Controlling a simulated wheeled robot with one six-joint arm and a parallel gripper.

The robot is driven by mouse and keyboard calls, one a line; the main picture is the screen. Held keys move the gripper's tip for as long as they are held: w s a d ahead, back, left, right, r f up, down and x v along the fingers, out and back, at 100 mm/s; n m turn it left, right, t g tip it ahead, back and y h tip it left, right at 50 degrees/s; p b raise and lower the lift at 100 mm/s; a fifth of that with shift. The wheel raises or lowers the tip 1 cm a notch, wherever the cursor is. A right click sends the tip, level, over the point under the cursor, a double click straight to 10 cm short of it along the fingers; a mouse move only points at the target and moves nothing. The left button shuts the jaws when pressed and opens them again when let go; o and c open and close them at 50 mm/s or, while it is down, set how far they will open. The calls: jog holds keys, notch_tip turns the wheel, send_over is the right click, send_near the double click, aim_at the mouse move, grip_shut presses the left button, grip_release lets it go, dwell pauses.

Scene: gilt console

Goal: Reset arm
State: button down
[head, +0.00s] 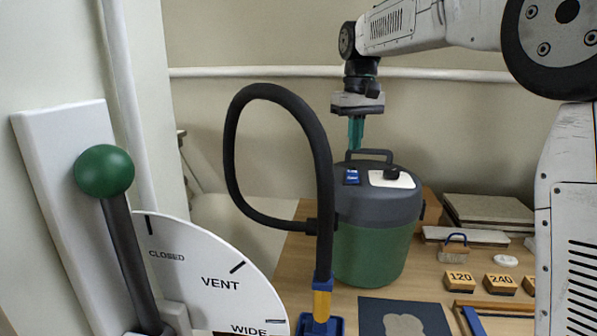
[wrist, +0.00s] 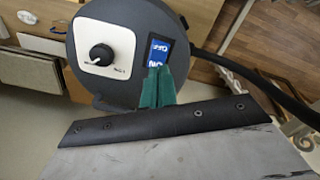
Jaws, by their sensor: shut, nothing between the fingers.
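My arm reaches in from the right in the head view, and my gripper (head: 356,133) points down above the green vacuum canister (head: 370,252). The gripper's teal fingers are shut with nothing between them. In the wrist view the fingers (wrist: 156,88) show over the canister's dark lid (wrist: 110,25), close to its blue switch label (wrist: 160,52). In the head view they overlap the back of the lid near its handle (head: 370,154). I cannot tell the exact gap between fingertips and lid.
A black hose (head: 235,150) loops left of the canister. A green-knobbed lever (head: 104,171) stands beside a vent dial (head: 200,270) at left. The wooden table holds sanding blocks (head: 459,281), a dark sheet (head: 375,312) and stacked slabs (head: 488,210) at right.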

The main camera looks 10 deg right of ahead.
jog(key=shift+g, duration=0.3)
jog(key=s+f, duration=0.1)
jog(key=f, duration=0.1)
jog(key=s+f, duration=0.1)
jog(key=f, duration=0.1)
jog(key=shift+s+d, duration=0.1)
jog(key=shift+s, duration=0.3)
jog(key=s+d+f, duration=0.1)
jog(key=s+f, duration=0.2)
jog(key=s, duration=0.9)
jog(key=s+d+f+m+t, duration=0.1)
jog(key=s+f, duration=0.2)
jog(key=s, duration=0.8)
jog(key=s+d+f+m, duration=0.1)
jog(key=s+f, duration=0.2)
jog(key=s, duration=0.9)
jog(key=shift+s+f+t, duration=0.3)
jog(key=shift+f+t, duration=0.1)
